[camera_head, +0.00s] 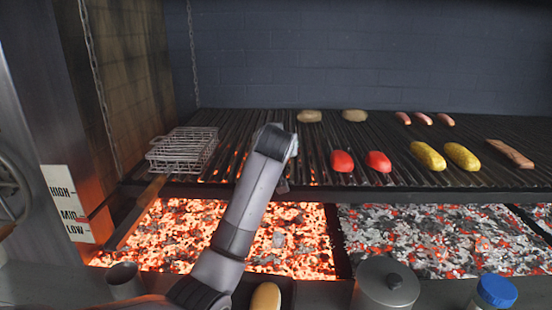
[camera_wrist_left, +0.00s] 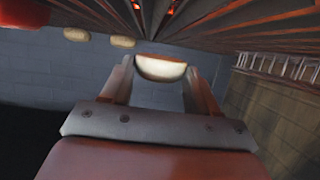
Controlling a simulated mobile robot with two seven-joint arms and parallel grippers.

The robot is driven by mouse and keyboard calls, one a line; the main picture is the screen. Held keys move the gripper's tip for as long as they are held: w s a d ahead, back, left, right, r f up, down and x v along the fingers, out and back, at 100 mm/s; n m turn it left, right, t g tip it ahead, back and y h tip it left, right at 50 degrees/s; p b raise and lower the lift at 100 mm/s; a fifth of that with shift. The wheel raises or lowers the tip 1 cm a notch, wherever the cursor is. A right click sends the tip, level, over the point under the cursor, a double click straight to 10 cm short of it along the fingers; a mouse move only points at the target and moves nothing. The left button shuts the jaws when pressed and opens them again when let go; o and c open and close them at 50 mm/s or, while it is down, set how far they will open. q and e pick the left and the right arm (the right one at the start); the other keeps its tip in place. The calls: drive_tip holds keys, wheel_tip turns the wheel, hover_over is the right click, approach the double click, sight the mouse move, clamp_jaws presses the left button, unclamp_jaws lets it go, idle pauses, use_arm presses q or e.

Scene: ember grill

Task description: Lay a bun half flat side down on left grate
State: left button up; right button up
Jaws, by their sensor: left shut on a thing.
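My left gripper (camera_wrist_left: 162,73) is shut on a pale bun half (camera_wrist_left: 160,66) in the left wrist view, with a finger on each side of it. The bun half is close to the dark bars of the left grate (camera_wrist_left: 215,22); I cannot tell whether it touches them. In the head view my left arm reaches over the left grate (camera_head: 228,150) and hides the held bun half. Two tan pieces, apparently bun halves (camera_head: 309,116) (camera_head: 354,115), lie at the back of the grates. Another bun piece (camera_head: 265,297) sits at the front edge. My right gripper is out of view.
A wire basket (camera_head: 183,150) stands on the grate's left end. Red pieces (camera_head: 342,161), yellow pieces (camera_head: 428,156) and sausages (camera_head: 510,153) lie to the right. Glowing coals (camera_head: 160,235) are below. A lidded pot (camera_head: 385,285) and blue-capped jar (camera_head: 495,291) stand in front.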

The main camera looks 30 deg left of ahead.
use_arm(q)
drive_tip(key=shift+f, duration=1.9)
drive_tip(key=shift+f, duration=0.1)
drive_tip(key=shift+f, duration=0.15)
drive_tip(key=o, duration=1)
drive_tip(key=shift+s+f, duration=0.1)
drive_tip(key=shift+o, duration=0.2)
drive_tip(key=shift+f, duration=0.1)
